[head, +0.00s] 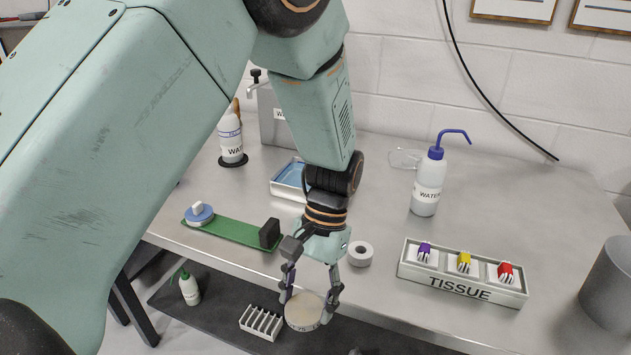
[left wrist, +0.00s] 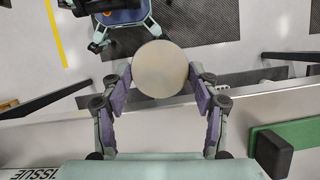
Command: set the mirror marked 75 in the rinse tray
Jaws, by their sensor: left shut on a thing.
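My left gripper (head: 310,298) is shut on a round, pale disc-shaped mirror (head: 304,312), a finger on each side of its rim. It holds the mirror at the table's front edge. In the left wrist view the mirror (left wrist: 160,69) sits between the fingertips of the gripper (left wrist: 160,85), over the floor beyond the edge. A white tray with blue inside (head: 284,191), likely the rinse tray, stands farther back on the table, partly hidden behind my left arm. My right gripper is not in view.
A green rail (head: 232,231) with a black block (head: 269,233) lies left of my gripper. A white roll (head: 360,254) is close on its right. A TISSUE box (head: 463,291) and a WATER bottle (head: 427,185) stand farther right. A slotted white rack (head: 262,322) shows below.

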